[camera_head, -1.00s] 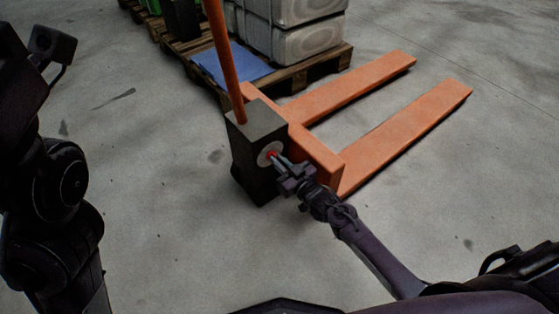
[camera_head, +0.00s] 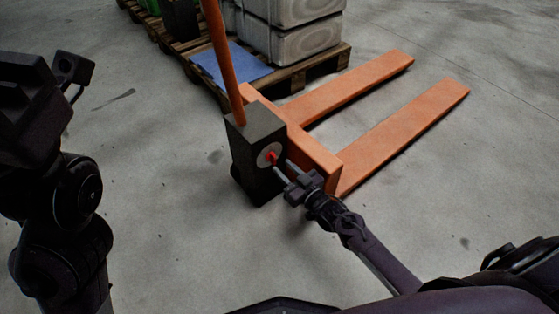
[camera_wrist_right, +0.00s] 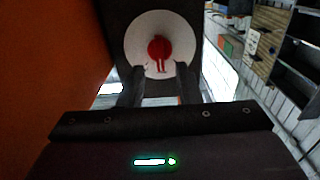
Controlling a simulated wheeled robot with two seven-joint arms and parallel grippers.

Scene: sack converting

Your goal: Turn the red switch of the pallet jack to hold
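The orange pallet jack (camera_head: 318,152) stands on the floor with its dark box (camera_head: 256,140) at the handle end. On the box is a pale round plate with the red switch (camera_head: 272,156) at its middle. In the right wrist view the red switch (camera_wrist_right: 159,48) sits on the white disc (camera_wrist_right: 137,38), with small red marks below it. My right gripper (camera_head: 282,168) is open just in front of the switch, its two fingers apart and empty, short of the red knob. My left arm is at the left edge; its fingers are not visible.
A wooden pallet (camera_head: 310,68) with grey blocks (camera_head: 303,40) and a blue sheet (camera_head: 236,64) stands behind the jack. The orange handle (camera_head: 222,55) rises from the box. The floor left of the jack is clear.

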